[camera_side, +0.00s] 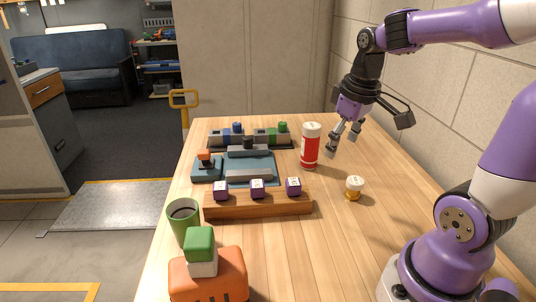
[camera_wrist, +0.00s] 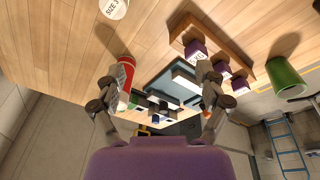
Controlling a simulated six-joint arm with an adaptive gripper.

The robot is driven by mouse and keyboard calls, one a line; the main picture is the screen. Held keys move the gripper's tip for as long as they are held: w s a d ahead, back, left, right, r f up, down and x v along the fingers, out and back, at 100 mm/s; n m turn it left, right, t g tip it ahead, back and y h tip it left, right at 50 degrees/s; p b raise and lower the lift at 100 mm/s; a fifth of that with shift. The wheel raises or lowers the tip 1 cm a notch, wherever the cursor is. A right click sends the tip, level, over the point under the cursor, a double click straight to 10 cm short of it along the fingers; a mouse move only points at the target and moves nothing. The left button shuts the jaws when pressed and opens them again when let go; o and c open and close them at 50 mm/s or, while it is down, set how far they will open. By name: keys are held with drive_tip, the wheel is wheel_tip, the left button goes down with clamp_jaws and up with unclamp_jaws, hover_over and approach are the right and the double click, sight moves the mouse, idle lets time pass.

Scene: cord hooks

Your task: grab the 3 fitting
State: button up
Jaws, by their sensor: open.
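Three purple fittings with white tops stand in a row on a wooden block (camera_side: 258,207): a left one (camera_side: 220,191), a middle one (camera_side: 257,189) and a right one (camera_side: 293,187). In the wrist view they are the far one (camera_wrist: 240,86), the middle one (camera_wrist: 222,69) and the near one (camera_wrist: 196,51). Their marks are too small to read, so I cannot tell which is the 3. My gripper (camera_side: 345,140) is open and empty, above the table behind and to the right of the block. Its fingers (camera_wrist: 160,88) are spread in the wrist view.
A red and white bottle (camera_side: 310,148) stands close to my gripper, on its left. A small yellow jar (camera_side: 354,190) has a white lid (camera_wrist: 113,8) that seems to read SIZE 3. A green cup (camera_side: 183,222), orange case (camera_side: 208,278) and blue-grey fixture (camera_side: 250,168) stand left.

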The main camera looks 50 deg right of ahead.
drive_tip(key=s+d+f+g, duration=0.1)
drive_tip(key=d+f+g, duration=0.15)
drive_tip(key=d, duration=0.45)
drive_tip(key=y, duration=0.1)
hover_over(356, 180)
drive_tip(key=shift+m+t, duration=0.25)
drive_tip(key=shift+m, duration=0.05)
wheel_tip(356, 180, down, 5)
drive_tip(key=shift+w+f, duration=0.15)
wheel_tip(356, 180, down, 6)
drive_tip(key=c, duration=1.3)
